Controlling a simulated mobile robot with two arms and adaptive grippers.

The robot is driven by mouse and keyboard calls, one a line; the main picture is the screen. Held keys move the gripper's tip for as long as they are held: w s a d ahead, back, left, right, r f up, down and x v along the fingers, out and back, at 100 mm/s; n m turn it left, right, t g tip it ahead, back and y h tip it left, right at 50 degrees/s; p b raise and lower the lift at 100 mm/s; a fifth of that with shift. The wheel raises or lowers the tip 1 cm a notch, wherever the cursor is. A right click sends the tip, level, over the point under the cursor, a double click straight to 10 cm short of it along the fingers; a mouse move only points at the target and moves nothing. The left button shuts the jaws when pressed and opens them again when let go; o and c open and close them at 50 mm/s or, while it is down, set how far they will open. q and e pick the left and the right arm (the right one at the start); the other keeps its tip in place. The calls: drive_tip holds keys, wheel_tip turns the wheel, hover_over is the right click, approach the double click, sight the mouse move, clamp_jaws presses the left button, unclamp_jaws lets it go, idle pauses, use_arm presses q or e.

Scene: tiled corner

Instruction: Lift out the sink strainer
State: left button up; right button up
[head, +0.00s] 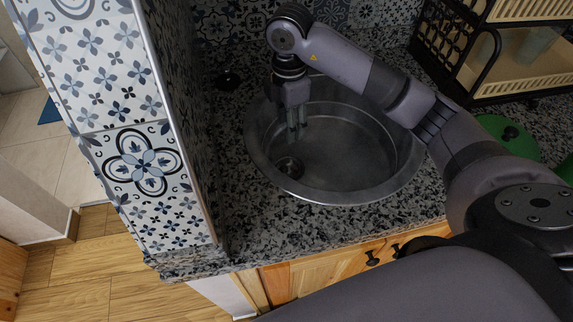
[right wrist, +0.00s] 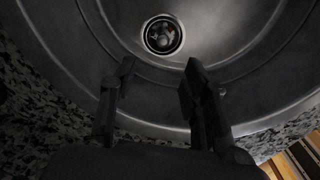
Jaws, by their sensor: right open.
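The sink strainer (head: 289,166) sits in the drain at the left of the round metal sink (head: 405,165). In the right wrist view the strainer (right wrist: 163,36) is a small round piece with a bright rim and a dark middle, beyond my fingertips. My right gripper (head: 296,128) points down into the sink above the strainer, apart from it. In the right wrist view my right gripper (right wrist: 158,74) is open, with nothing between its two fingers. My left gripper is not in view.
The sink is set in a speckled granite counter (head: 255,222). A patterned tiled wall (head: 150,165) rises close at the left. A small dark object (head: 228,79) stands behind the sink's left side. A dish rack (head: 520,90) and a green lid (head: 520,147) are at the right.

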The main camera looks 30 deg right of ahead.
hover_over(289, 162)
drive_tip(key=f, duration=0.4)
drive_tip(key=w+f, duration=0.1)
drive_tip(key=f, duration=0.2)
drive_tip(key=shift+d+p, duration=0.15)
drive_tip(key=shift+p, duration=0.2)
drive_tip(key=shift+s+f, duration=0.1)
drive_tip(key=shift+f, duration=0.4)
drive_tip(key=f, duration=0.2)
drive_tip(key=f+p, duration=0.1)
drive_tip(key=f, duration=0.1)
drive_tip(key=shift+s+f, duration=0.1)
drive_tip(key=shift+s, duration=0.25)
drive_tip(key=shift+f, duration=0.5)
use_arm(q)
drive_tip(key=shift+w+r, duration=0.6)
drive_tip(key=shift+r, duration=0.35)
use_arm(e)
drive_tip(key=shift+c, duration=0.6)
clamp_jaws()
